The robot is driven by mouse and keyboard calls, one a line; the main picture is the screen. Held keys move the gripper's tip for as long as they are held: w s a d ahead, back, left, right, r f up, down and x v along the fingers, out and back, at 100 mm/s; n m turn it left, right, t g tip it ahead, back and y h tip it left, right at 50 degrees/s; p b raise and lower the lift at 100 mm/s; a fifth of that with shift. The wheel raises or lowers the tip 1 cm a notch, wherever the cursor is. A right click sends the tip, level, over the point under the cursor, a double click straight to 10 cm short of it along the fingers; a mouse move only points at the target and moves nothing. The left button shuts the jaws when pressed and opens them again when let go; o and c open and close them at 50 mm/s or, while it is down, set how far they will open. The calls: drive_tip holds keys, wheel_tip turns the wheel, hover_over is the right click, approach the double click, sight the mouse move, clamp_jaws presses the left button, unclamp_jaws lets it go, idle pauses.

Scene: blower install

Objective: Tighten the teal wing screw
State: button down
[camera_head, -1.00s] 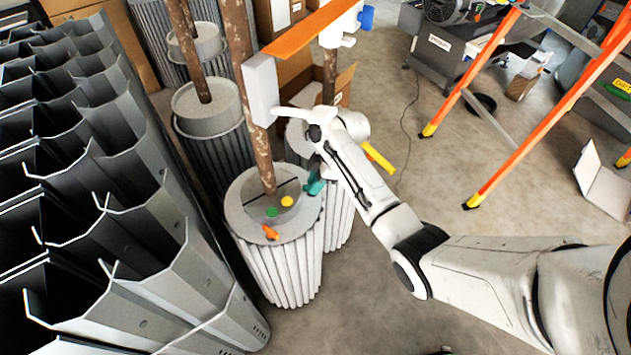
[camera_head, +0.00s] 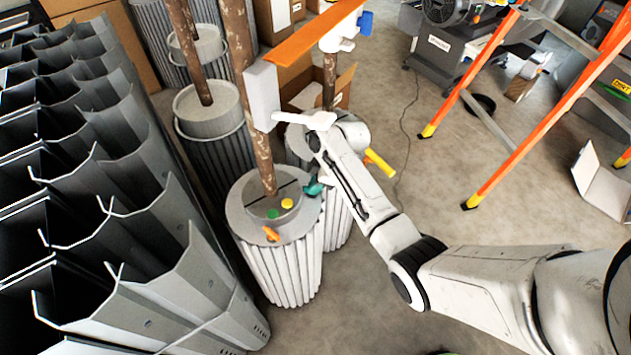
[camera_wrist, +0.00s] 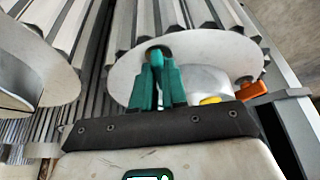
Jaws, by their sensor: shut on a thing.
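The round grey fixture (camera_head: 238,218) with a ribbed side stands left of my arm, and a brown pole rises from it. My gripper (camera_head: 314,187) is at its right rim, low beside the top disc. In the wrist view, my gripper's teal fingers (camera_wrist: 156,62) come together at the white disc's edge, shut on the teal wing screw. The screw is mostly hidden and I cannot separate it from the like-coloured fingers. An orange wing screw (camera_head: 271,234), a yellow one (camera_head: 287,203) and a green one (camera_head: 272,213) are on the fixture.
Tall grey corrugated panels (camera_head: 130,240) fill the left side. Similar ribbed fixtures with poles (camera_head: 210,120) stand behind. An orange ladder (camera_head: 540,125) stands at the right.

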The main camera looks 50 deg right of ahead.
drive_tip(key=m+p, duration=0.1)
drive_tip(key=m, duration=0.1)
drive_tip(key=m+h+p, duration=0.1)
drive_tip(key=m, duration=0.1)
drive_tip(key=shift+s+a+r+t, duration=0.1)
drive_tip(key=shift+a+t, duration=0.1)
drive_tip(key=shift+t, duration=0.2)
drive_tip(key=shift+a+m+h+p, duration=0.1)
drive_tip(key=shift+m+h+p, duration=0.65)
drive_tip(key=shift+m, duration=0.85)
drive_tip(key=c, duration=1.2)
unclamp_jaws()
drive_tip(key=shift+o, duration=0.2)
